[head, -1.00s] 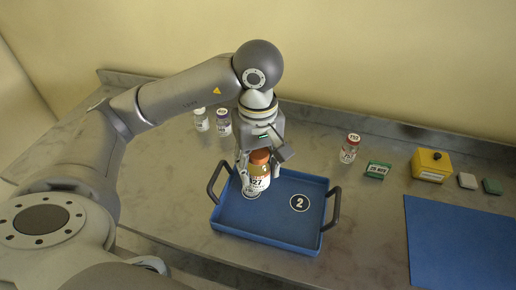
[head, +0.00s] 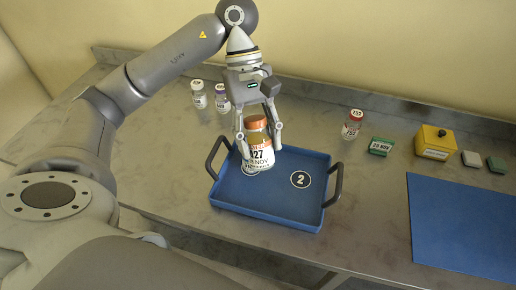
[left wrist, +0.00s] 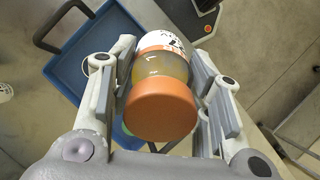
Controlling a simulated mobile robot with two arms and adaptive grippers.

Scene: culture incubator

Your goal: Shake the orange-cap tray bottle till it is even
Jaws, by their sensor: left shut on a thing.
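The orange-cap bottle (head: 258,152) has a white label with "27" and "NOV" on it. My left gripper (head: 260,138) is shut on it and holds it above the left part of the blue tray (head: 270,219), cap up and slightly tilted. In the left wrist view, the orange cap (left wrist: 160,105) faces the camera between the two fingers, and yellowish liquid shows through the clear wall below it. Whether the liquid is even cannot be told. The tray has two dark handles and a round "2" mark. My right gripper is not in view.
A red-capped bottle (head: 352,124), a green date block (head: 381,146), a yellow box (head: 435,142) and two small blocks stand at right. A blue mat (head: 465,225) lies front right.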

